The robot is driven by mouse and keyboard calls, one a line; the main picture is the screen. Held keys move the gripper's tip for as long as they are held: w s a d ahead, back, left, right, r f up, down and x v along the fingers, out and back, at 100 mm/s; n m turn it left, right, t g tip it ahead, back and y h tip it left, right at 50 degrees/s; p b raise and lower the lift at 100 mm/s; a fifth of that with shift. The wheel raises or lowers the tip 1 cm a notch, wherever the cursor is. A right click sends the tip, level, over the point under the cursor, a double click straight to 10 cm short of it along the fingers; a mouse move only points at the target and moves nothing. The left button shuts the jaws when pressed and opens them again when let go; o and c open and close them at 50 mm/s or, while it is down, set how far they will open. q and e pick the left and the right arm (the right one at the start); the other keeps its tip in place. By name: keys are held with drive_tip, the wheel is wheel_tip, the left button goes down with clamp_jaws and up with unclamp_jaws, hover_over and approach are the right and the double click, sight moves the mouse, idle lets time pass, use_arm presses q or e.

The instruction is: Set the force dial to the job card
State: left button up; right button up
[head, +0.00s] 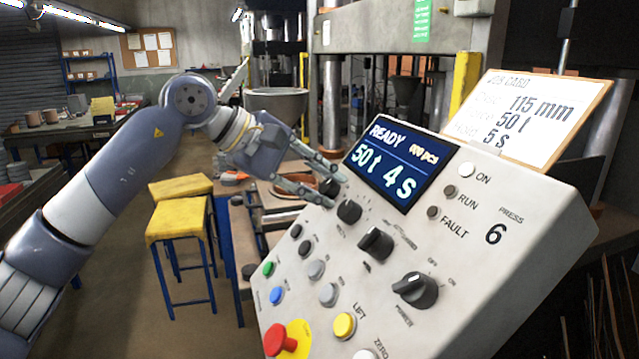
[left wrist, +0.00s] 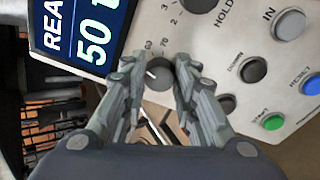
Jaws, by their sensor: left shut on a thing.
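The control panel (head: 470,235) has a screen (head: 403,160) reading READY, 50 t, 4 s and 000 pcs. The job card (head: 535,115) above it reads 115 mm, 50 t and 5 s. My left gripper (head: 334,190) is at the panel's far left end, beside the screen. In the left wrist view its fingers (left wrist: 158,82) are shut on the force dial (left wrist: 160,75), a dark knob with a white pointer line. The marks 60 and 70 show beside it; its other marks are hidden. The hold dial (left wrist: 194,4) is just beyond. My right gripper is out of view.
More black knobs (head: 375,244) and the power switch (head: 415,290) run along the panel. Coloured buttons and a red emergency stop (head: 286,339) sit lower. Yellow stools (head: 180,220) stand left of the panel.

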use_arm(q)
drive_tip(key=o, duration=1)
drive_tip(key=shift+o, duration=0.2)
drive_tip(key=v, duration=1.2)
